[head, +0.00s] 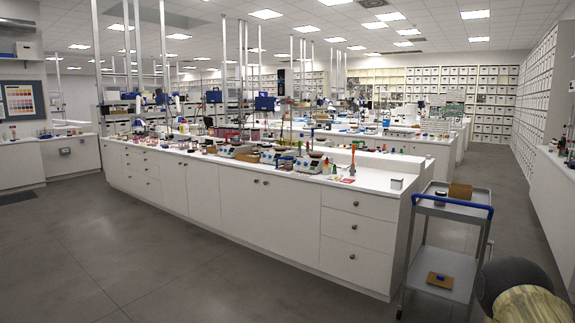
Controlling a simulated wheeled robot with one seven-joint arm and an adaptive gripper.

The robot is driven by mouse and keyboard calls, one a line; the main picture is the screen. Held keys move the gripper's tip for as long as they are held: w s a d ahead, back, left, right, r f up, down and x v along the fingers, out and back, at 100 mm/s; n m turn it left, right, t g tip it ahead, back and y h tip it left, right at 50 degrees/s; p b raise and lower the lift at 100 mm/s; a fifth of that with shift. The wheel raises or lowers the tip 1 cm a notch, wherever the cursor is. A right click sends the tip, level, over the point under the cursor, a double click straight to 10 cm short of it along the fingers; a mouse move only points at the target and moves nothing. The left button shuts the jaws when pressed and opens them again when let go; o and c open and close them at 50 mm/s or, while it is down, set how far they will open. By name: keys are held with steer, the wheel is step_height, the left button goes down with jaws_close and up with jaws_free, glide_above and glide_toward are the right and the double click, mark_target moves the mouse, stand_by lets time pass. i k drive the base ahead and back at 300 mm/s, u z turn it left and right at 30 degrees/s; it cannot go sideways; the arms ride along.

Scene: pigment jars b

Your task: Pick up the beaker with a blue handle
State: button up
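I cannot make out a beaker with a blue handle for certain at this distance. The long white lab bench (280,205) carries many small vessels and devices, too small to tell apart. A small pale cup-like vessel (396,183) stands alone near the bench's right end; no blue handle shows on it. A small dark jar with a light lid (441,198) stands on the top of the trolley (455,212). A small blue thing (440,277) lies on a brown board on the trolley's lower shelf. My gripper is not in view.
The trolley, with a blue push bar, stands by the bench's right end. A brown box (460,191) is on its top. A rounded dark and yellowish shape (528,303) fills the lower right corner; I cannot tell what it is. Grey floor (180,260) before the bench is clear.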

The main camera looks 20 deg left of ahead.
mark_target(289, 160)
steer(key=u, duration=0.15)
steer(key=i, duration=0.5)
steer(key=u, duration=0.85)
steer(key=i, duration=2)
steer(key=u, duration=0.45)
steer(key=i, duration=1.75)
steer(key=z, duration=0.65)
steer(key=i, duration=1.95)
steer(key=z, duration=0.75)
